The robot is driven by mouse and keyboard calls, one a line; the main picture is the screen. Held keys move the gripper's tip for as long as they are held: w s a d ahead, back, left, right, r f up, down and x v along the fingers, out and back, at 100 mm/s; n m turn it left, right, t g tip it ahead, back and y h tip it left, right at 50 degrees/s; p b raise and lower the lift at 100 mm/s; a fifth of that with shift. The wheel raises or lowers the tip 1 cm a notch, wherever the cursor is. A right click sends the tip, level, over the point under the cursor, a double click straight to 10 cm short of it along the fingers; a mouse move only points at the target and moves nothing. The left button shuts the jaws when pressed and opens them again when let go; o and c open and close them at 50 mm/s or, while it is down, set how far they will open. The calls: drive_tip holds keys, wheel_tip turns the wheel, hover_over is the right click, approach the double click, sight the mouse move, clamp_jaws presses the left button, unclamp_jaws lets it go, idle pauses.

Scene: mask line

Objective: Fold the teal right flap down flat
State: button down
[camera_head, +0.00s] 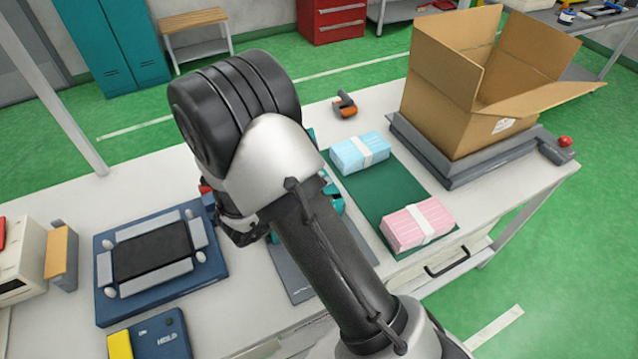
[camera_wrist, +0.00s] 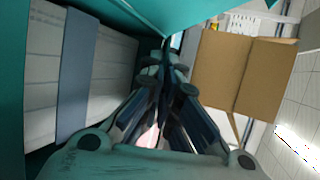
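A teal carton shows only in small pieces around my arm in the head view (camera_head: 335,197); my arm hides the rest. In the wrist view, a teal panel (camera_wrist: 215,12) crosses the top, and a teal wall runs down the left edge. I cannot tell which panel is the right flap. A pale stack (camera_wrist: 105,85) with a grey-blue band lies beside the teal wall. My gripper (camera_wrist: 165,62) points at the teal panel's lower edge, its fingers drawn together with nothing visible between the tips. Whether they touch the panel is unclear.
A green mat (camera_head: 389,192) holds a blue banded bundle (camera_head: 360,152) and a pink one (camera_head: 418,222). An open cardboard box (camera_head: 445,95) stands on a grey platform at right. An orange-handled tool (camera_head: 345,104) lies behind.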

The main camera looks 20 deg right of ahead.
drive_tip(key=c, duration=2.3)
unclamp_jaws()
drive_tip(key=o, duration=0.4)
drive_tip(key=v, duration=1.2)
drive_tip(key=shift+f, duration=0.2)
